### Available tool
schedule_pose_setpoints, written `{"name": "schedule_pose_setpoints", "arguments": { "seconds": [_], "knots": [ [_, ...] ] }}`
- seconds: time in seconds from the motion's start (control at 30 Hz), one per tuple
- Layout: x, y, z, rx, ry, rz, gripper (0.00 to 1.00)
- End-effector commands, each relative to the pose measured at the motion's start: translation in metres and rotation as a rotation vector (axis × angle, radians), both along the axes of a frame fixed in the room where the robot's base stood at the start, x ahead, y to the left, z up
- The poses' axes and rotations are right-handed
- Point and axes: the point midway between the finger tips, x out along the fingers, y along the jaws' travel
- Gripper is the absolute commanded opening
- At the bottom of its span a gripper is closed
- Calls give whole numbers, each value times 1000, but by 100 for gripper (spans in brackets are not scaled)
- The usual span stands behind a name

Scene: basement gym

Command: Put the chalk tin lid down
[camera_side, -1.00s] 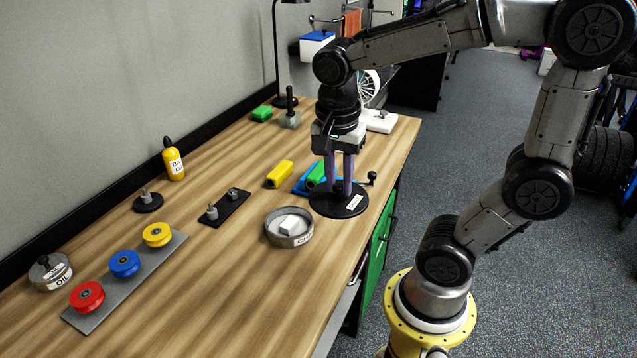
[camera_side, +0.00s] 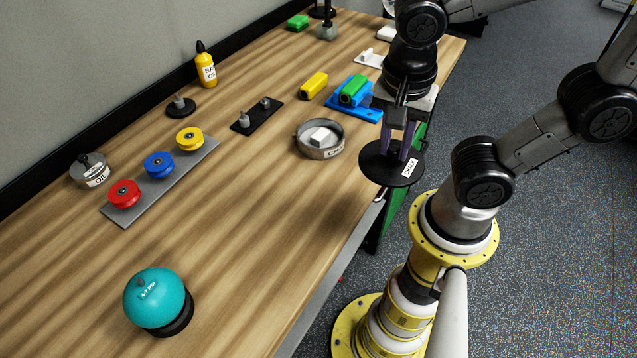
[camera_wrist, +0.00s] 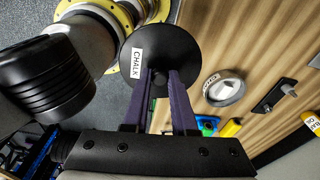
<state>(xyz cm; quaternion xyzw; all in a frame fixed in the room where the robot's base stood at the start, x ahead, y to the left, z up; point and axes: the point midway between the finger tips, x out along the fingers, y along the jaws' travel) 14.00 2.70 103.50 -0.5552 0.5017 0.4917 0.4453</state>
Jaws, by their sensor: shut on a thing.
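The chalk tin lid (camera_side: 376,165) is a round black disc with a white CHALK label. My gripper (camera_side: 400,153) is shut on it from above, with its purple fingers at the lid's middle. The lid looks about level and overlaps the table's right edge in the side view. Its height above the tabletop is hard to tell. In the wrist view, the lid (camera_wrist: 182,45) fills the space before the fingers (camera_wrist: 160,76). The open grey chalk tin (camera_side: 321,153) stands on the table left of the lid, apart from it, with a white block (camera_side: 319,134) inside.
A blue tray (camera_side: 369,113) with a green piece stands behind the lid. A yellow block (camera_side: 314,85), a black plate with pegs (camera_side: 257,117) and a grey strip with coloured spools (camera_side: 143,205) lie leftward. A teal dome (camera_side: 157,296) sits in front. Bare wood (camera_side: 250,230) lies between.

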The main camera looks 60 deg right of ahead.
Motion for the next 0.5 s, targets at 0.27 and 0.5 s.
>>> {"name": "schedule_pose_setpoints", "arguments": {
  "seconds": [0.27, 0.5],
  "knots": [
    [56, 10, -26, -2, 8, -1, 0],
    [99, 18, -61, -3, 8, 1, 0]
  ]
}}
